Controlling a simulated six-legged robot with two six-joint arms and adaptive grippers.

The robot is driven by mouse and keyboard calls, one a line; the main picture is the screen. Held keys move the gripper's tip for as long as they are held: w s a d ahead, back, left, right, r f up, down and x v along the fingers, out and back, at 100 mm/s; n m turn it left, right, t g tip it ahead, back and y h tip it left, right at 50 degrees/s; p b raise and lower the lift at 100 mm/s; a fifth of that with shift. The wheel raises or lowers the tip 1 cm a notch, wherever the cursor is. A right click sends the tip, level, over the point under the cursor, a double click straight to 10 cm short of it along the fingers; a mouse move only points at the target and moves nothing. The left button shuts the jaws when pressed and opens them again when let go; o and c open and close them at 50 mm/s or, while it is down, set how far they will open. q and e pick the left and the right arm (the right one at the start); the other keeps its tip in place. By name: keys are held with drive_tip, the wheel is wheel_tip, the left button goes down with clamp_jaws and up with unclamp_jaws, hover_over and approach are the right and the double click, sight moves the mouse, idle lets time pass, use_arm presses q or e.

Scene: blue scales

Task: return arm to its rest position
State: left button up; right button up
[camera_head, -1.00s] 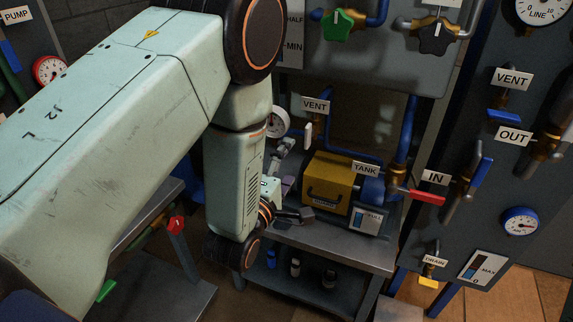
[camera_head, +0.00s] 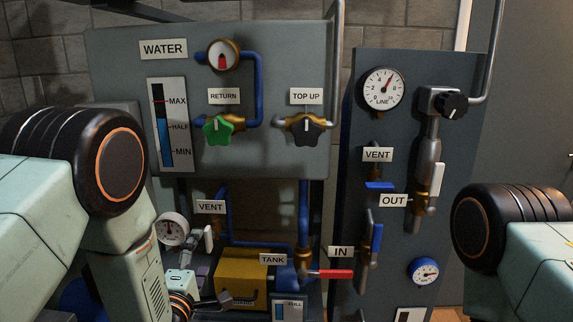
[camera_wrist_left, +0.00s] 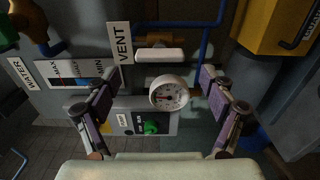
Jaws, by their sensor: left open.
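My left arm enters the head view at the lower left, its pale forearm hanging down beside the tank stand. My left gripper (camera_head: 217,272) is open and empty, just left of the yellow tank (camera_head: 242,270). In the left wrist view its two fingers (camera_wrist_left: 157,90) stand wide apart, with a small white gauge (camera_wrist_left: 168,94) and a white vent handle (camera_wrist_left: 160,55) showing beyond the gap. I see no contact with either. My right arm (camera_head: 520,240) shows at the right edge; its gripper is out of view.
A grey water panel (camera_head: 270,95) with green and black valve knobs stands behind. A dark panel (camera_head: 340,200) with levers and gauges stands right of it. The red tank lever (camera_head: 336,274) sticks out right of the tank. Open space lies between my arms.

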sight(207, 242)
use_arm(q)
drive_tip(key=w, duration=0.6)
drive_tip(key=shift+s+d, duration=0.1)
drive_tip(key=s, duration=1.2)
drive_tip(key=w, duration=1.2)
drive_tip(key=shift+w, duration=0.15)
drive_tip(key=m, duration=0.4)
drive_tip(key=shift+s+r+m, duration=0.1)
drive_tip(key=shift+s+m, duration=0.1)
drive_tip(key=shift+m, duration=0.2)
drive_tip(key=m, duration=0.4)
drive_tip(key=shift+m+b, duration=0.3)
drive_tip(key=shift+b, duration=0.05)
drive_tip(key=m, duration=0.4)
drive_tip(key=shift+w+d+r, duration=0.1)
drive_tip(key=m, duration=0.4)
drive_tip(key=shift+d+m, duration=0.1)
drive_tip(key=shift+m, duration=0.2)
